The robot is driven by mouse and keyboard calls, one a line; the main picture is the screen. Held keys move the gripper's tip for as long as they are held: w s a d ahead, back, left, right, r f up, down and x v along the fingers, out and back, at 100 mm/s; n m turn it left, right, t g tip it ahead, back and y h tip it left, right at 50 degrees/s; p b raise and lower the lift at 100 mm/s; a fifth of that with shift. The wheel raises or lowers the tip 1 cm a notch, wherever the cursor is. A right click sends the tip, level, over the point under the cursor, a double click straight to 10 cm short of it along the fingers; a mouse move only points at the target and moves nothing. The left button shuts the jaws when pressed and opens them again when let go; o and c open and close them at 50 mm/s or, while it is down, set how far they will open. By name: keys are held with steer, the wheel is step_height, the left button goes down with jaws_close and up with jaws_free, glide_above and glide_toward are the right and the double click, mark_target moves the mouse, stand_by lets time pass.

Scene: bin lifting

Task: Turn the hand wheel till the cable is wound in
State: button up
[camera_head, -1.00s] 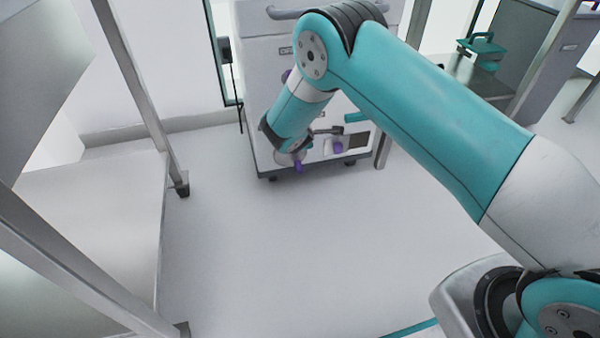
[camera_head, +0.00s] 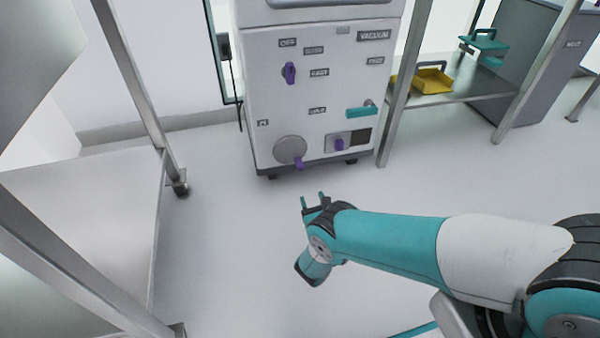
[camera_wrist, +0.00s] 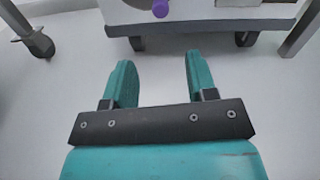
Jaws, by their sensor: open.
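The hand wheel (camera_head: 290,149) is a grey disc low on the front of the white machine (camera_head: 262,95). A purple handle (camera_head: 298,163) sticks out at its lower right edge. In the wrist view a purple knob (camera_wrist: 160,8) shows at the top edge, above my fingers. My gripper (camera_head: 313,197) is open and empty, in front of the machine and below the wheel, apart from it. In the wrist view its two teal fingers (camera_wrist: 157,80) stand wide apart with only floor between them. I cannot make out the cable being wound; a black cord (camera_head: 238,95) hangs at the machine's left side.
The machine also carries a purple switch (camera_head: 289,73), a teal lever (camera_head: 361,112) and a second purple knob (camera_head: 339,144). A metal table (camera_head: 85,215) stands at left. A shelf with a yellow tray (camera_head: 434,82) stands at right. The floor between is clear.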

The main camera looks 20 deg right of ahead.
mark_target(301, 170)
steer(key=w+b, duration=0.6)
steer(key=w, duration=0.1)
steer(key=w+b, duration=0.6)
steer(key=w, duration=0.1)
steer(key=shift+d+f+b, duration=0.1)
steer(key=shift+f+b, duration=0.1)
steer(key=shift+b, duration=0.15)
steer(key=shift+w+r, duration=0.2)
steer(key=shift+w, duration=0.4)
steer(key=c, duration=0.9)
steer(key=shift+f, duration=0.1)
